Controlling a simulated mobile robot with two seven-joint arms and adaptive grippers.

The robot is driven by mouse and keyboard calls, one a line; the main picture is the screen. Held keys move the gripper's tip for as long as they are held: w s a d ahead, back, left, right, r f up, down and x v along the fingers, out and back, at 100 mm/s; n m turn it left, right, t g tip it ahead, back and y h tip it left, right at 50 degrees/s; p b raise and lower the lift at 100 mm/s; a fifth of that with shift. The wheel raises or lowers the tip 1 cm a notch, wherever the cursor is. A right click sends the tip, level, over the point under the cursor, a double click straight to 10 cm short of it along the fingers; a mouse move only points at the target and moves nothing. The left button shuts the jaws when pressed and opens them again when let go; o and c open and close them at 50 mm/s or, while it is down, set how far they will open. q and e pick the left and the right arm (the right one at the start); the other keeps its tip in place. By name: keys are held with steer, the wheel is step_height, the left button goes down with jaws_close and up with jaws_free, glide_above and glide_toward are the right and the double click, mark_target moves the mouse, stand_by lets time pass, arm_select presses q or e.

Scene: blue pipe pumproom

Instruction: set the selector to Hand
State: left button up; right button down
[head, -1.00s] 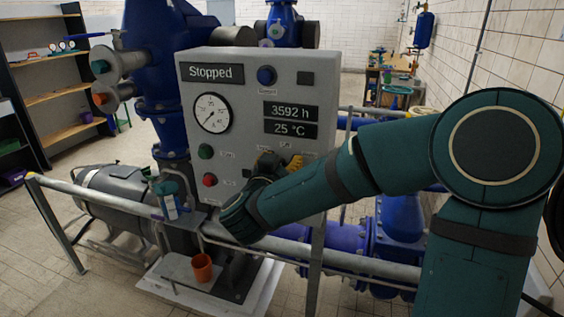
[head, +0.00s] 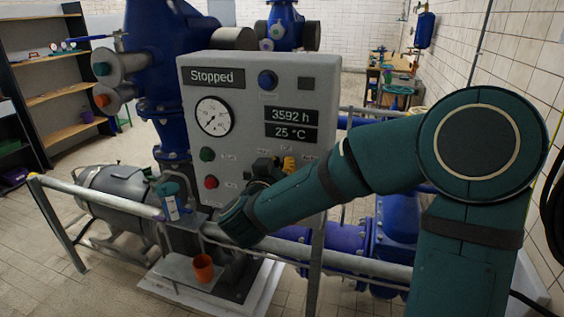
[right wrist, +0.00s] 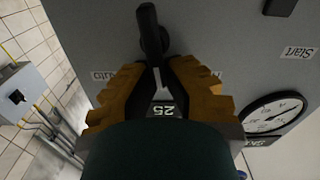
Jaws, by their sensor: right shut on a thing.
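The grey control panel (head: 320,90) fills the middle of the head view, and its display (head: 211,77) reads "Stopped". The black selector (right wrist: 153,38) shows in the right wrist view as a dark handle between the yellow-orange fingers. My right gripper (head: 275,165) is at the lower right of the panel and shut on the selector; it also shows in the right wrist view (right wrist: 157,75). An upside-down "Auto" label (right wrist: 103,75) lies beside the left finger there. My arm and fingers hide most of the selector in the head view. I cannot read its setting. My left gripper is out of view.
A green button (head: 207,154) and a red button (head: 211,182) sit left of the selector. A gauge (head: 213,116) is above them. A grey handrail (head: 120,203) runs before the panel, and an orange cup (head: 203,267) stands low in front.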

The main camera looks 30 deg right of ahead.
steer(key=shift+w+a+r+n+p, duration=0.2)
steer(key=shift+n+p, duration=0.4)
steer(key=shift+n, duration=0.2)
steer(key=shift+w+f+n+p, duration=0.1)
steer(key=shift+n+p, duration=0.6)
steer(key=shift+n, duration=0.1)
steer(key=shift+w+a+f+n+p, duration=0.15)
steer(key=shift+f+n+p, duration=0.05)
steer(key=shift+n+p, duration=0.6)
steer(key=shift+w+a+f+n+p, duration=0.1)
steer(key=shift+f+n+p, duration=0.05)
steer(key=shift+n+p, duration=0.6)
steer(key=c, duration=1)
jaws_free()
steer(key=shift+f, duration=0.1)
steer(key=v, duration=1.2)
steer(key=shift+w, duration=0.1)
